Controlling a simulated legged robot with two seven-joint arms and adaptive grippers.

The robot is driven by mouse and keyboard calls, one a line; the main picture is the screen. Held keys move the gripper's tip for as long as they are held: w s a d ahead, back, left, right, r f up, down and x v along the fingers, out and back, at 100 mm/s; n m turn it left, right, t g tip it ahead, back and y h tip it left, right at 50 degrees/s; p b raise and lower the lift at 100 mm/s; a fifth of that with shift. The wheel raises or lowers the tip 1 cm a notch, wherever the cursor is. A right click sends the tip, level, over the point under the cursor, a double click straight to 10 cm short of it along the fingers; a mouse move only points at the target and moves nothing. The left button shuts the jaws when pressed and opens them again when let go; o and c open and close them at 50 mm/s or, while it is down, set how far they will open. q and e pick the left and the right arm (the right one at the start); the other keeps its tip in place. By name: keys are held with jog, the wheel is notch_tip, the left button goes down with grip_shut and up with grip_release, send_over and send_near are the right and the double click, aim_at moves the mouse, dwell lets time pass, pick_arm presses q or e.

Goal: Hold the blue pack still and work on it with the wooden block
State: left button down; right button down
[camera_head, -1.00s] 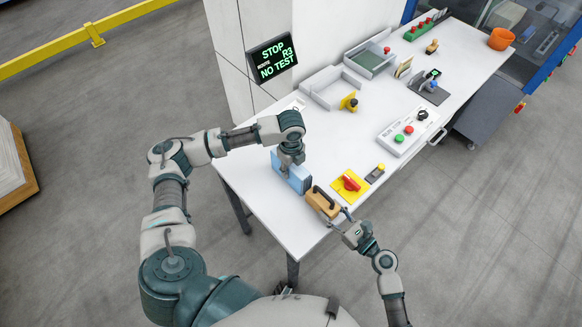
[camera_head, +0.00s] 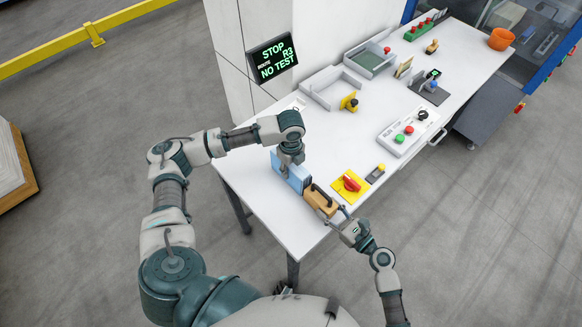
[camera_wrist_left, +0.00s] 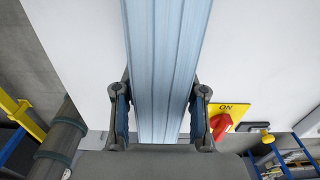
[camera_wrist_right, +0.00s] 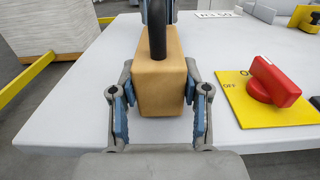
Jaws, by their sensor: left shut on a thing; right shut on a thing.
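The blue pack (camera_head: 291,174) stands on the white table near its front left part. My left gripper (camera_head: 288,160) comes down from above and is shut on it. In the left wrist view the pack (camera_wrist_left: 163,70) runs between the two fingers (camera_wrist_left: 160,115). The wooden block (camera_head: 318,202), tan with a dark handle, is just right of and in front of the pack, close to or touching its end. My right gripper (camera_head: 345,222) is shut on the block. In the right wrist view the block (camera_wrist_right: 158,85) sits between the fingers (camera_wrist_right: 160,105), its dark handle on top.
A yellow plate with a red rotary switch (camera_head: 351,184) lies right of the block. A button panel (camera_head: 405,132), white trays (camera_head: 333,87) and an orange cup (camera_head: 501,39) are farther back. A sign (camera_head: 271,59) reads STOP. The table's front edge is near the block.

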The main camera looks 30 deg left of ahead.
jog(key=shift+w+a, duration=0.2)
jog(key=shift+a, duration=0.5)
pick_arm(q)
jog(key=shift+d, duration=0.15)
pick_arm(e)
jog(key=shift+a, duration=0.15)
dwell(0.5)
pick_arm(q)
jog(key=shift+a, duration=0.2)
pick_arm(e)
jog(key=shift+v, duration=1.8)
jog(key=shift+r, duration=0.1)
notch_tip(320, 180, up, 7)
pick_arm(q)
jog(key=c, duration=0.6)
grip_release()
